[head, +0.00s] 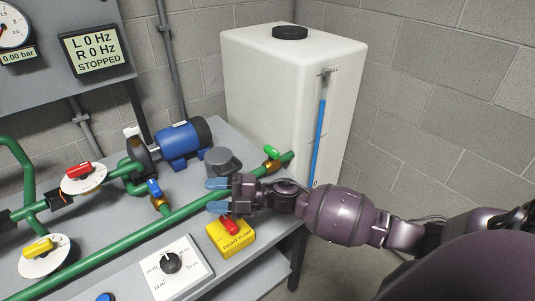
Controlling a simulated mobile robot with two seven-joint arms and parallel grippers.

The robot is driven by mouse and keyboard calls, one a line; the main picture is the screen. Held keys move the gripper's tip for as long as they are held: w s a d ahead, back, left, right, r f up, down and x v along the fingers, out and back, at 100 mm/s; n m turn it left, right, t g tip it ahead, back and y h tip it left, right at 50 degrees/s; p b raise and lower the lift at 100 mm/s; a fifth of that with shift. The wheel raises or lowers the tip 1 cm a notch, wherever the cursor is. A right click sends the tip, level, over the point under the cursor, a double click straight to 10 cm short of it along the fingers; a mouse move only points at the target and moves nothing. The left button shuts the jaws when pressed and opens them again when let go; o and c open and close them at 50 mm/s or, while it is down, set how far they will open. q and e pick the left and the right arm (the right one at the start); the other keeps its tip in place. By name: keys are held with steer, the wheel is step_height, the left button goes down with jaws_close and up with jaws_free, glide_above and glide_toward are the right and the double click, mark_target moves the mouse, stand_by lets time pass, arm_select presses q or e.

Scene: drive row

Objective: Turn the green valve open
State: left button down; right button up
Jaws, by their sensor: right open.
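The green valve (272,153) has a small green handle on a brass body, on the green pipe close to the white tank. The handle lies at a slant, and I cannot tell its exact setting. My right gripper (216,195) comes in from the right, with its two blue-tipped fingers pointing left and spread apart. It is open and empty, nearer to me than the valve and to its left, over the green pipe. My right gripper does not touch the green handle. My left gripper is out of view.
A yellow switch box (231,237) sits just below my right gripper. A blue valve (154,190), red valve (79,171) and yellow valve (38,248) are further left. A blue motor (181,142) and the white tank (290,80) stand behind. The display (94,48) reads STOPPED.

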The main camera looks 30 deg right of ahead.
steer(key=w+d+f+n+g+h+b, duration=0.2)
steer(key=w+f+n+g+b, duration=0.15)
steer(key=n+g, duration=0.3)
steer(key=n+g+h+b, duration=0.35)
steer(key=h+b, duration=0.25)
steer(key=h, duration=0.8)
glide_toward(272, 149)
steer(key=shift+t, duration=0.3)
steer(key=f+b, duration=0.1)
steer(key=f, duration=0.3)
steer(key=f+b, duration=0.1)
steer(key=f, duration=0.3)
steer(key=shift+s+a+f, duration=0.15)
steer(key=shift+s+f, duration=0.05)
steer(key=shift+f, duration=0.1)
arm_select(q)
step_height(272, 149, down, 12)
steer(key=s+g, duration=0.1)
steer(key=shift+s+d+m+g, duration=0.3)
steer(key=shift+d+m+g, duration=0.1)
arm_select(e)
steer(key=shift+f, duration=0.6)
steer(key=c, duration=0.9)
